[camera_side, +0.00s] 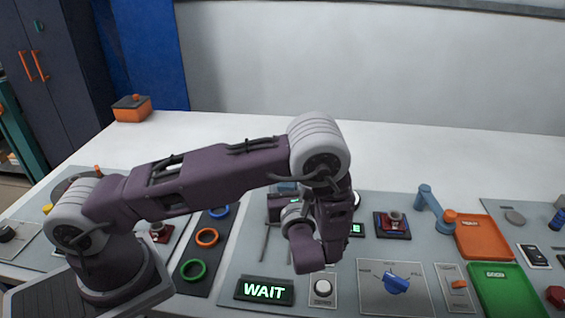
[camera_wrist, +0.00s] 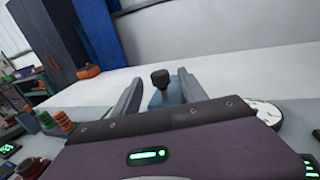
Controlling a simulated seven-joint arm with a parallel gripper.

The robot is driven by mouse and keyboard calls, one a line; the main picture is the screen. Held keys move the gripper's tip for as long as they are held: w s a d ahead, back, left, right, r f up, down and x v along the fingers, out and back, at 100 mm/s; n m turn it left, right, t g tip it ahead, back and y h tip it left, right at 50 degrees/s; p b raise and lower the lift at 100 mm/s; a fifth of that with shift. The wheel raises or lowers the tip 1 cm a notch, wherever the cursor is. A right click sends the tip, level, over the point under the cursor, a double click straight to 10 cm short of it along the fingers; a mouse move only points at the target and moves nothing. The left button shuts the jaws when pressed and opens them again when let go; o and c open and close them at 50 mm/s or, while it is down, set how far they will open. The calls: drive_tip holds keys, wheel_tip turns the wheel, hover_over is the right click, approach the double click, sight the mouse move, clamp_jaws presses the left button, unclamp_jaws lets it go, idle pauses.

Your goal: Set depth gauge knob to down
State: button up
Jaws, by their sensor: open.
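My gripper (camera_wrist: 160,80) is open in the wrist view, with one grey finger on each side. A black knob (camera_wrist: 160,77) on a blue-grey block (camera_wrist: 165,97) shows between the fingers; whether they touch it I cannot tell. A round white dial (camera_wrist: 262,112) is partly hidden behind my gripper's right side. In the side view, my wrist hides much of this area. A blue knob (camera_side: 396,284) sits on a grey labelled plate (camera_side: 370,298) in the front right. No readable label tells which knob is the depth gauge's.
In the side view, a lit WAIT sign (camera_side: 264,290) and white button (camera_side: 322,288) lie in front of my wrist. Coloured rings (camera_side: 207,237) lie left. The back table is mostly clear.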

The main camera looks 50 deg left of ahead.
drive_tip(key=x, duration=0.7)
drive_tip(key=shift+f, duration=0.15)
clamp_jaws()
idle(1.1)
